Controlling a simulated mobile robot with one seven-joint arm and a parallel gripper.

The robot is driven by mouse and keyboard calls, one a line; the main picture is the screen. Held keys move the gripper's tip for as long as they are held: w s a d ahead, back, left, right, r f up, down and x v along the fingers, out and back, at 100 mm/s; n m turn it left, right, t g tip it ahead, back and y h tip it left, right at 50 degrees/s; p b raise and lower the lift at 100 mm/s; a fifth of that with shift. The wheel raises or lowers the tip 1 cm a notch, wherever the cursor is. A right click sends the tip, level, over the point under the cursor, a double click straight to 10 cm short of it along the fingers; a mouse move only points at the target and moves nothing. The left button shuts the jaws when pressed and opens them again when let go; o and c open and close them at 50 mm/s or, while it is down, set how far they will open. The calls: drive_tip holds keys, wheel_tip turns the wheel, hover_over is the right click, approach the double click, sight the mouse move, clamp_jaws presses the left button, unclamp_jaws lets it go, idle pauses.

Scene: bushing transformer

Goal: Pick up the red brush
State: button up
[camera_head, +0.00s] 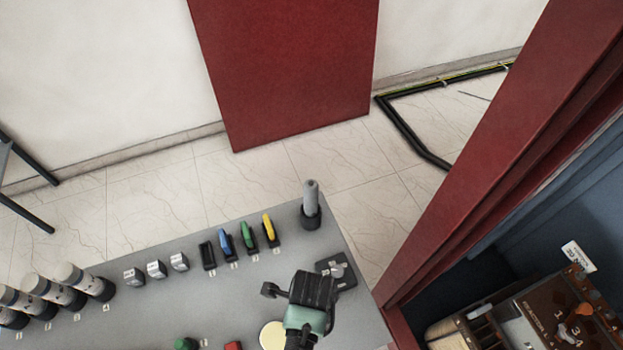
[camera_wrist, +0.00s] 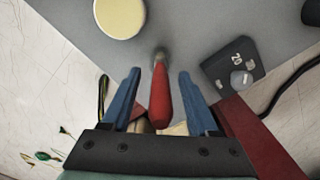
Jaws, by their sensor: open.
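The red brush (camera_wrist: 160,98) shows in the wrist view as a red handle with a greyish end toward the grey table. It lies in the picture between the two blue fingers of my gripper (camera_wrist: 159,78), which are apart with a visible gap on each side. I cannot tell how deep the handle is between them. In the head view my gripper (camera_head: 312,290) is over the table's right part and hides the brush.
The grey table (camera_head: 150,315) carries a cream disc (camera_head: 273,335), a dark block with a dial (camera_head: 336,270), a grey cylinder in a black holder (camera_head: 311,205) and a row of coloured tools (camera_head: 226,245). A red cabinet door edge (camera_head: 480,150) rises at right.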

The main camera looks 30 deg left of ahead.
clamp_jaws()
drive_tip(key=shift+r, duration=0.1)
